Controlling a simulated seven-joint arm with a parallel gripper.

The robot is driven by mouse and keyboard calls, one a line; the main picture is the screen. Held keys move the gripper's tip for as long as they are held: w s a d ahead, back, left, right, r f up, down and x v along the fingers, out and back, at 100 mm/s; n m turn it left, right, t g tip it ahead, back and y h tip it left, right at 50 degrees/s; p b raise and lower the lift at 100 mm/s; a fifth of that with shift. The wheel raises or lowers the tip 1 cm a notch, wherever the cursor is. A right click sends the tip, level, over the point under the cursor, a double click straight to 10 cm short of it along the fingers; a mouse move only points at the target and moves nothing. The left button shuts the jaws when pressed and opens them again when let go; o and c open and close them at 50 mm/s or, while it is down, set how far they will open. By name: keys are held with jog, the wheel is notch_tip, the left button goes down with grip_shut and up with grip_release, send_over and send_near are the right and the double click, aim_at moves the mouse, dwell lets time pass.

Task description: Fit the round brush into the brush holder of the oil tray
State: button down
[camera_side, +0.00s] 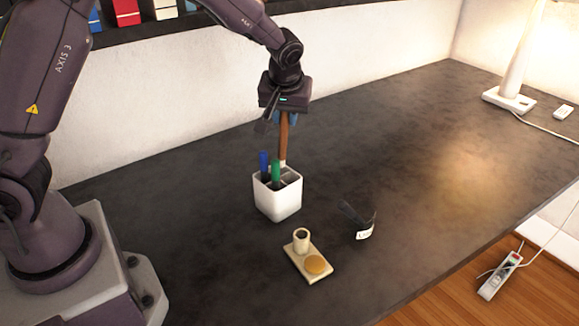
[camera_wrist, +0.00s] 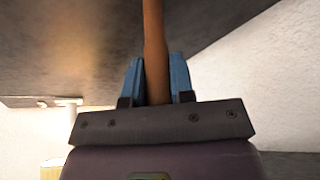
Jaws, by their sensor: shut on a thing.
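The round brush (camera_side: 284,138) has a brown wooden handle and stands upright, its lower end at the back of the white square cup (camera_side: 277,203). Its bristles are hidden. My gripper (camera_side: 285,118) is shut on the upper part of the handle, above the cup. In the wrist view my gripper's blue fingers (camera_wrist: 158,80) lie on both sides of the brown handle (camera_wrist: 154,35). The oil tray (camera_side: 301,262) is a small cream plate in front of the cup. Its brush holder (camera_side: 301,240) is an upright round tube with a dark opening, beside a round amber oil dish (camera_side: 316,264).
A blue marker (camera_side: 264,163) and a green marker (camera_side: 276,171) stand in the cup close to the brush. A dark object with a white label (camera_side: 364,233) lies right of the tray. A lamp base (camera_side: 509,99) stands far right. The table's middle right is clear.

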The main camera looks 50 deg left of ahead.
jog(key=s+d+m+t+h, duration=0.1)
jog(key=s+d+m, duration=0.25)
jog(key=d, duration=1.05)
jog(key=s+d+f+n, duration=0.1)
jog(key=s+f+n, duration=0.2)
jog(key=f, duration=0.5)
jog(key=shift+s+d+f, duration=0.15)
jog(key=shift+s+f, duration=0.05)
jog(key=shift+f, duration=0.15)
jog(key=c, duration=1)
grip_release()
